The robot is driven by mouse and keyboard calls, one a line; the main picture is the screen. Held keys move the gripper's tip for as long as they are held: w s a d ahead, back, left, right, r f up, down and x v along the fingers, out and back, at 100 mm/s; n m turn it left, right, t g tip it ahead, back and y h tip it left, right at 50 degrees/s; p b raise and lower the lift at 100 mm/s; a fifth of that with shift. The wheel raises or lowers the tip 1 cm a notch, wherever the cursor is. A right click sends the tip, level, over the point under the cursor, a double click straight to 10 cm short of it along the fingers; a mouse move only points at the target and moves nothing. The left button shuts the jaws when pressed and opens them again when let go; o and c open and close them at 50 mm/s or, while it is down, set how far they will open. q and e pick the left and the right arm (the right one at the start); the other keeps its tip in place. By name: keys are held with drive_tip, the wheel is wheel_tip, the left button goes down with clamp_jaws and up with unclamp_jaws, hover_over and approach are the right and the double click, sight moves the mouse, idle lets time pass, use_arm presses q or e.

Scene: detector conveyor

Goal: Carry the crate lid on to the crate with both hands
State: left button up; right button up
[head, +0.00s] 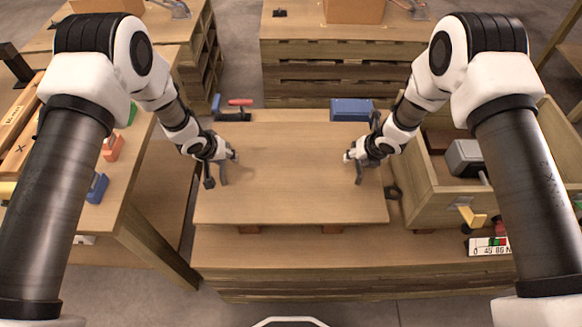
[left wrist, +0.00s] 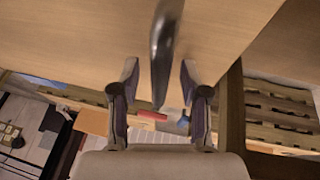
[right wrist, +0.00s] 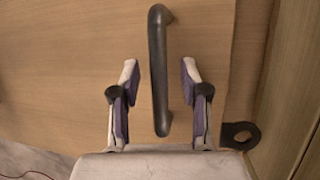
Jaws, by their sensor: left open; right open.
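The crate lid (head: 285,190) is a flat wooden board on the low wooden bench in front of me, with a dark bar handle near each end. My left gripper (head: 229,167) is open at the lid's left handle (left wrist: 163,55), which stands between and beyond its fingers in the left wrist view. My right gripper (head: 352,168) is open at the right handle (right wrist: 158,70); in the right wrist view the handle lies between its two fingers, apart from both. The wooden crate (head: 440,205) stands open to the right of the lid, with a grey object inside.
A blue box (head: 351,109) and a red-handled tool (head: 240,102) lie behind the lid. A side table (head: 110,190) at left holds coloured blocks. A yellow bracket (head: 468,214) sticks out from the crate's front. A dark ring (right wrist: 240,134) is near the lid's edge.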

use_arm(q)
clamp_jaws()
use_arm(e)
clamp_jaws()
use_arm(q)
drive_tip(key=shift+r, duration=0.15)
use_arm(e)
drive_tip(key=shift+r, duration=0.15)
